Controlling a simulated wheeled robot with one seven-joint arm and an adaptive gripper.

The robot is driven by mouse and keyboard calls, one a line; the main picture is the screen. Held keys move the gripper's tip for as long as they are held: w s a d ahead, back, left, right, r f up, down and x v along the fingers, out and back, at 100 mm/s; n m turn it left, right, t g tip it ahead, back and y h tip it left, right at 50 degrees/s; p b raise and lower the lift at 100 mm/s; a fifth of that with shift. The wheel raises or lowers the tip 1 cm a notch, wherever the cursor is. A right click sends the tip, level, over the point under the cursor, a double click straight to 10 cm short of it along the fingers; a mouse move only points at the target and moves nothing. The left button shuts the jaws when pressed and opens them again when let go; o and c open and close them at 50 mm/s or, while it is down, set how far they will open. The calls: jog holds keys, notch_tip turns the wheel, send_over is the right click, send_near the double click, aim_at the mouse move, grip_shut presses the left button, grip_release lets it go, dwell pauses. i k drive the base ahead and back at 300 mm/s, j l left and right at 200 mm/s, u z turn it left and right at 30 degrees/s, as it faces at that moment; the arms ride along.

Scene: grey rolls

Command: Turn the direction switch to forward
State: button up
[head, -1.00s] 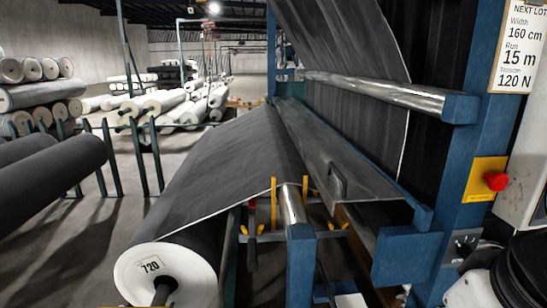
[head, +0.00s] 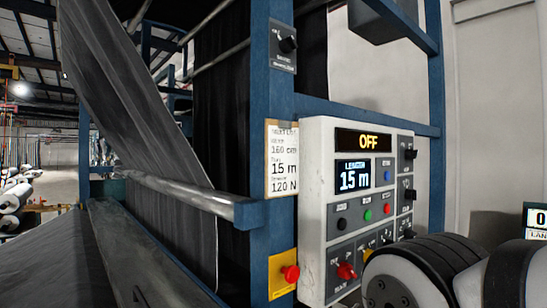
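A white control panel (head: 315,210) stands upright at the right of the blue frame. Its right column holds black rotary knobs (head: 409,194), and a red-handled switch (head: 346,271) sits low on its face. Another black switch (head: 288,44) is on a dark plate high on the blue post. The small labels are too blurred to tell which one is the direction switch or where it points. My arm, black and white, covers the panel's lower right corner. My gripper is out of view.
The panel shows OFF (head: 362,140) and 15 m (head: 354,177), above several coloured buttons (head: 367,215). A red stop button (head: 290,273) on a yellow plate is on the post. A metal bar (head: 190,194) and hanging dark fabric (head: 130,90) are at left.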

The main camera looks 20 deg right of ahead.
aim_at(409, 154)
jog(key=z, duration=1.2)
